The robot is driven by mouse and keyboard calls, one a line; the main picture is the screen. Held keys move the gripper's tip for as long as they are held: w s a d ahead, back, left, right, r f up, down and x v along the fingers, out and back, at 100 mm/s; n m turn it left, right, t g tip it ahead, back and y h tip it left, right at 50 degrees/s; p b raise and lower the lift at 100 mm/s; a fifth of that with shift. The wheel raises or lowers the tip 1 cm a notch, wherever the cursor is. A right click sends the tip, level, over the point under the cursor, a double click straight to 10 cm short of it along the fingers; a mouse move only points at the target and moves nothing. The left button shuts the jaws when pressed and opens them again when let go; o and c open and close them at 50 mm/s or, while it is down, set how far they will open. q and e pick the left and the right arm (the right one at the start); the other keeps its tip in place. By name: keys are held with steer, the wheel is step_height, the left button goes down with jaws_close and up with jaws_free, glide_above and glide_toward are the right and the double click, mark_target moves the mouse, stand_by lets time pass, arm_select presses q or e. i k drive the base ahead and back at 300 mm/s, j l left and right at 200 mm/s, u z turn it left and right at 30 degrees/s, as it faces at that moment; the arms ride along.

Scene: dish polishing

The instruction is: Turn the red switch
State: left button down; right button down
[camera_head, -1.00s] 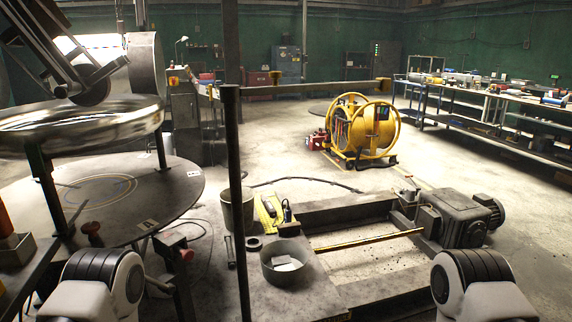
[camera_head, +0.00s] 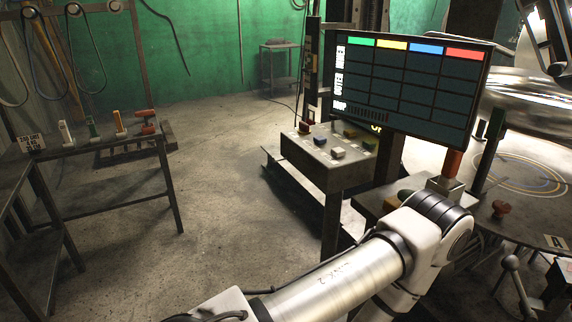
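A grey control box (camera_head: 340,165) stands in the middle, below a monitor, with several coloured switches on its sloped top. A small red switch (camera_head: 304,127) is at the box's far left corner. White, yellow and green ones sit beside it. Their exact settings are too small to tell. One of my arms reaches across the lower right of the view, in front of the box's support. Its elbow is at the right and no fingers show. Neither gripper is in view, and nothing of mine touches the red switch.
The monitor (camera_head: 410,85) has green, yellow, blue and red column heads. A left table (camera_head: 110,150) carries white, green, orange and red handles. The floor (camera_head: 225,200) between is clear.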

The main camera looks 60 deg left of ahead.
mark_target(304, 130)
steer(key=u, duration=1.6)
steer(key=i+j+z, duration=0.15)
steer(key=j, duration=0.15)
steer(key=i+j+z, duration=0.15)
steer(key=i+j, duration=0.05)
steer(key=j, duration=0.1)
